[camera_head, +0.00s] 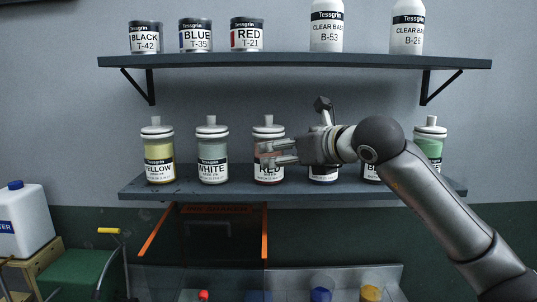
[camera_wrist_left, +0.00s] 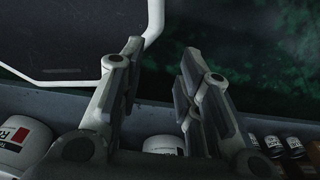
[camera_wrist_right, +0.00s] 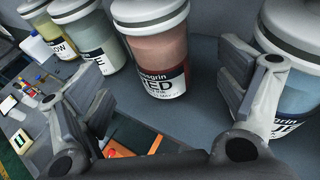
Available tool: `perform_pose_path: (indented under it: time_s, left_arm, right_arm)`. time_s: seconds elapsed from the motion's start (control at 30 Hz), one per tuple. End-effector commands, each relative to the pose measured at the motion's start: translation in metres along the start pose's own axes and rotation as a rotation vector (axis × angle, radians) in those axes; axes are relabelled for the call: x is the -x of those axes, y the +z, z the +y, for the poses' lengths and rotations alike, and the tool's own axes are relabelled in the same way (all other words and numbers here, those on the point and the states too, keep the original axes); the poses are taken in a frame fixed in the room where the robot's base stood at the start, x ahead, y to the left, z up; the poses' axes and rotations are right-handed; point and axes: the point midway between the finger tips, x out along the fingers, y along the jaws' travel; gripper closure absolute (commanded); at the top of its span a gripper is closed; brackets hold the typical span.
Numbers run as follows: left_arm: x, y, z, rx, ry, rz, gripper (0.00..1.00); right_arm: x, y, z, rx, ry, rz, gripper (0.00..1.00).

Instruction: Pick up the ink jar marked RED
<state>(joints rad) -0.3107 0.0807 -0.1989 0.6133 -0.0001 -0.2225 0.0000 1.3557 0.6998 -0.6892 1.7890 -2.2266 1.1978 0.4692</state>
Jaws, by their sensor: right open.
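The ink jar marked RED (camera_head: 268,172) stands upright on the lower shelf, between the WHITE jar and a jar behind my right gripper. It has a white lid and a dark label. In the right wrist view the RED jar (camera_wrist_right: 160,50) stands ahead, between the lines of the two fingers. My right gripper (camera_head: 282,152) is open and in front of the shelf, its fingers overlapping the RED jar in the head view. I cannot tell whether they touch it. My left gripper (camera_wrist_left: 155,85) is open and empty; it does not show in the head view.
On the lower shelf (camera_head: 170,190) stand the YELLOW jar (camera_head: 158,150), WHITE jar (camera_head: 212,150) and a green jar (camera_head: 430,145). A blue jar (camera_wrist_right: 290,85) is close beside my right finger. A RED T-21 can (camera_head: 247,35) stands on the upper shelf (camera_head: 290,62).

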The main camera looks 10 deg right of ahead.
Motion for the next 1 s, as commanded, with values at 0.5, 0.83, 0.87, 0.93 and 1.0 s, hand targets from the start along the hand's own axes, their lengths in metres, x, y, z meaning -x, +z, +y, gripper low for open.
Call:
perform_pose_path:
  time_s: [0.5, 0.83, 0.87, 0.93, 1.0]
  left_arm:
    - [0.038, -0.029, 0.0, 0.0, 0.0, 0.04, 0.68]
    - [0.037, -0.018, -0.002, -0.002, -0.002, 0.023, 0.68]
    - [0.037, -0.016, -0.002, -0.002, -0.002, 0.021, 0.68]
    - [0.037, -0.014, -0.002, -0.002, -0.002, 0.018, 0.68]
    - [0.037, -0.013, -0.002, -0.002, -0.002, 0.016, 0.68]
  right_arm:
    - [-0.053, -0.003, 0.0, -0.001, 0.001, 0.003, 0.1]
    - [-0.057, -0.005, -0.001, 0.0, 0.0, 0.001, 0.17]
    - [-0.057, -0.005, -0.001, 0.0, 0.0, 0.001, 0.21]
    - [-0.057, -0.005, -0.001, 0.0, 0.0, 0.001, 0.3]
    - [-0.057, -0.005, -0.001, 0.0, 0.0, 0.001, 0.39]
